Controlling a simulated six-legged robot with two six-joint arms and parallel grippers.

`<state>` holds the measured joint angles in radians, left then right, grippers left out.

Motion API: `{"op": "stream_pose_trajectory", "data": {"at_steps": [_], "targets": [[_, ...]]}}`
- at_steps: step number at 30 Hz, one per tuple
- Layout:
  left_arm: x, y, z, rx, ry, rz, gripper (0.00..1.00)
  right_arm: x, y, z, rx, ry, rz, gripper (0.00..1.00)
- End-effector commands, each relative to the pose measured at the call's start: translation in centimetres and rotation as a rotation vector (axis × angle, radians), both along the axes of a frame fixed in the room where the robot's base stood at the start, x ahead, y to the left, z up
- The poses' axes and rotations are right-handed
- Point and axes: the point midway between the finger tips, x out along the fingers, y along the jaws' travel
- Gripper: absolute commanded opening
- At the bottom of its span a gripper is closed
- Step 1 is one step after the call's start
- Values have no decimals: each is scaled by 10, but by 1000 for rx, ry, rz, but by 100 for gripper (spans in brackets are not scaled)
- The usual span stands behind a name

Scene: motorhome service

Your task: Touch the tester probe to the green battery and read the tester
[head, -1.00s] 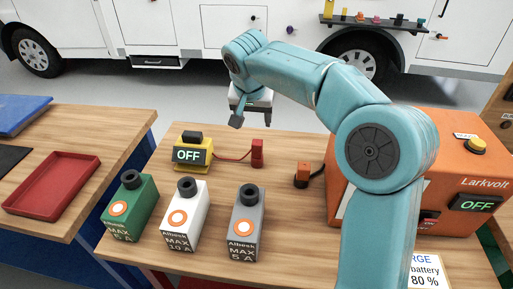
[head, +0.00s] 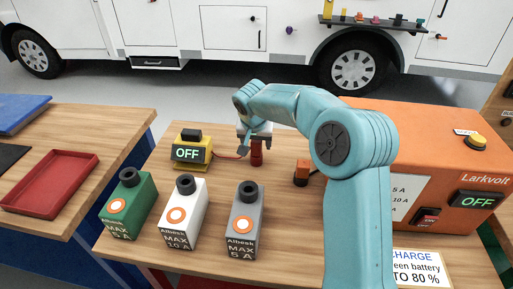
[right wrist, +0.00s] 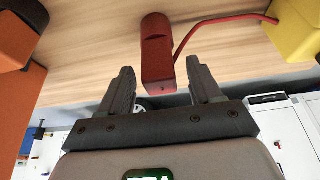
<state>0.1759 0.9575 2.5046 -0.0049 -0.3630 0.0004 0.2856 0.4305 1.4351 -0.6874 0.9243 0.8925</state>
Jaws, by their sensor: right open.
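The yellow tester (head: 191,152) stands at the back left of the bench and its display reads OFF. The red probe (head: 257,157) stands right of it, joined by a red cable. My right gripper (head: 254,140) is open at the probe. In the right wrist view the probe (right wrist: 157,55) sits between the open fingers of the gripper (right wrist: 160,85), with a gap on both sides. The green battery (head: 130,206) stands at the front left, marked MAX 5 A. My left gripper is not in view.
A white battery (head: 183,216) and a grey battery (head: 246,224) stand right of the green one. An orange Larkvolt charger (head: 455,150), reading OFF, fills the right side, with an orange connector (head: 301,173) beside it. A red tray (head: 52,182) lies on the left bench.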

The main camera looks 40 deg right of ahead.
Motion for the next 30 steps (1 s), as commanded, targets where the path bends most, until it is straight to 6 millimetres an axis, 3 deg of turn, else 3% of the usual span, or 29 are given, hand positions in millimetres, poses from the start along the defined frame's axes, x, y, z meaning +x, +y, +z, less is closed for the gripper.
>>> {"op": "stream_pose_trajectory", "data": {"at_steps": [4,9,22,26,30], "targets": [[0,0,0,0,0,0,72,0,0,0,0,0,0,64],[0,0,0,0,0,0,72,0,0,1,0,0,0,8],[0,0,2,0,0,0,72,1,0,9,-1,-4,-1,8],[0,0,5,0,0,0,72,1,1,27,-1,-5,0,8],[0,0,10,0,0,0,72,1,0,58,0,-6,0,8]]}}
